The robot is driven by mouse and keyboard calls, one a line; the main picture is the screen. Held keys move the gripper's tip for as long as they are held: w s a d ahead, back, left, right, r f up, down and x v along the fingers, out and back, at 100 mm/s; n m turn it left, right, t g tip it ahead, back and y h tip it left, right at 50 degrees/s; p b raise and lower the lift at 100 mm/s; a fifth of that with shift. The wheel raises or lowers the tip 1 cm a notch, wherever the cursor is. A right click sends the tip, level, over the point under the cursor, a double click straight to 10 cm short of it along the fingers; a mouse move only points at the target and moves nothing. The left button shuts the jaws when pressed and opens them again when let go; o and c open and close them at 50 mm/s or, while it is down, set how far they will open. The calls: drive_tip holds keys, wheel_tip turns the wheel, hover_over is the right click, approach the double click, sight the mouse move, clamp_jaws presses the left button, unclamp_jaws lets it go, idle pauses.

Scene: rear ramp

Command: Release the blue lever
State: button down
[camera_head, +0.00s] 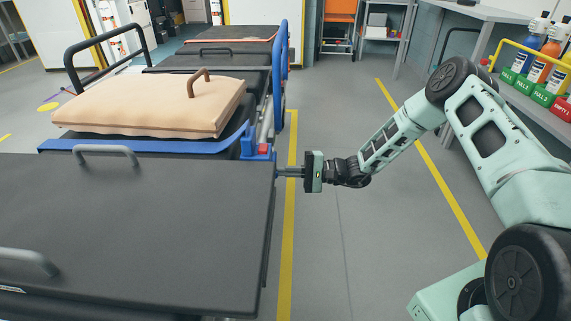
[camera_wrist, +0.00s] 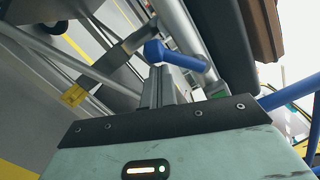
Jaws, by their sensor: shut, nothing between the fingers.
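The blue lever (camera_wrist: 182,59) shows in the wrist view, a short bar with a rounded end, set along a silver rail of the stretcher frame. My gripper (camera_wrist: 158,70) is shut and empty. Its fingertips are right at the lever's rounded end and overlap it in the picture; I cannot tell whether they touch. In the head view my gripper (camera_head: 279,172) points left at the side of the stretcher, just below a blue bracket with a red part (camera_head: 265,149). The lever itself cannot be made out there.
A blue side rail (camera_head: 281,60) stands upright farther back. A shelf with bottles (camera_head: 535,65) is at the right. The floor between is clear.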

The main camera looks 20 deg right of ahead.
drive_tip(key=r+m+p, duration=0.1)
drive_tip(key=m+p, duration=0.1)
drive_tip(key=s+r+m+p, duration=0.1)
drive_tip(key=m+p, duration=0.2)
drive_tip(key=s+a+r+m+p, duration=0.1)
drive_tip(key=m+p, duration=0.1)
drive_tip(key=m, duration=0.1)
drive_tip(key=shift+s+r+t, duration=0.2)
drive_tip(key=shift+r+t, duration=0.05)
drive_tip(key=shift+t, duration=0.15)
idle(0.6)
drive_tip(key=p+v, duration=0.1)
drive_tip(key=v, duration=1.6)
drive_tip(key=shift+f, duration=0.3)
drive_tip(key=shift+s+d, duration=0.1)
